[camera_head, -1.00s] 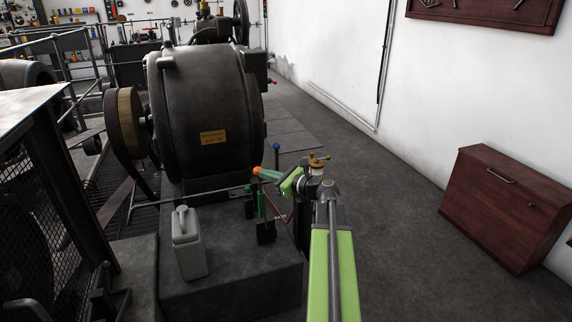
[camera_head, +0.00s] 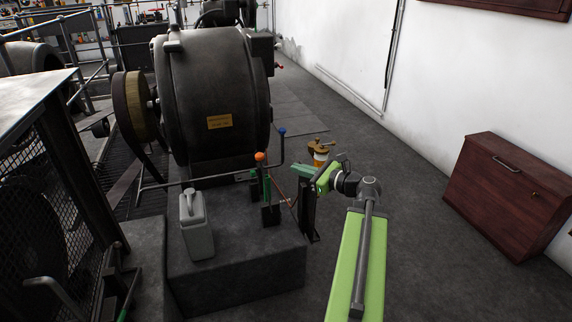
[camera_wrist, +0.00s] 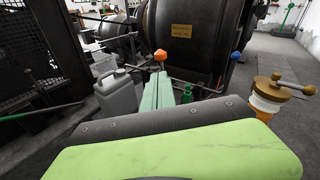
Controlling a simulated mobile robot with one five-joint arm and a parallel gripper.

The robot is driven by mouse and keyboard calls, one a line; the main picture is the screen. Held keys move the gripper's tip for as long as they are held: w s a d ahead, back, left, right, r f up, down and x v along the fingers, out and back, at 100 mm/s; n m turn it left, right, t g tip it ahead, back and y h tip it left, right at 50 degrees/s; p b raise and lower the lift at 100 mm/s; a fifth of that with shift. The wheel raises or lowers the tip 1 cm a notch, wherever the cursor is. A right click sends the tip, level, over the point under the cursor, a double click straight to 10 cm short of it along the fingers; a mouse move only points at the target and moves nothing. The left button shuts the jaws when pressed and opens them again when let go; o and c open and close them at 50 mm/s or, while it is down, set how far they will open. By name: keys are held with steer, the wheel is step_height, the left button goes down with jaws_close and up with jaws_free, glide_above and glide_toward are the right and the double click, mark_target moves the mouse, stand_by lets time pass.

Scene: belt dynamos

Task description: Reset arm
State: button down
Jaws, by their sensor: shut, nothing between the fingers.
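My green arm reaches up from the bottom of the head view, and my gripper (camera_head: 304,171) points left, to the right of the lever with the orange knob (camera_head: 260,157). In the wrist view my gripper's green fingers (camera_wrist: 158,93) are together and hold nothing. The orange knob (camera_wrist: 160,56) shows just beyond the fingertips there; a gap separates them in the head view. The lever's lower part is hidden behind the fingers in the wrist view.
A large black dynamo (camera_head: 215,95) stands behind the plinth (camera_head: 240,270). A grey jerrycan (camera_head: 197,225) sits at the plinth's left. A blue-knobbed rod (camera_head: 282,132) and a brass valve (camera_head: 320,150) are near my gripper. Open floor lies right, before a wooden cabinet (camera_head: 510,195).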

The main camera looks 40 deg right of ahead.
steer(key=shift+s+d, duration=0.1)
steer(key=shift+s, duration=0.45)
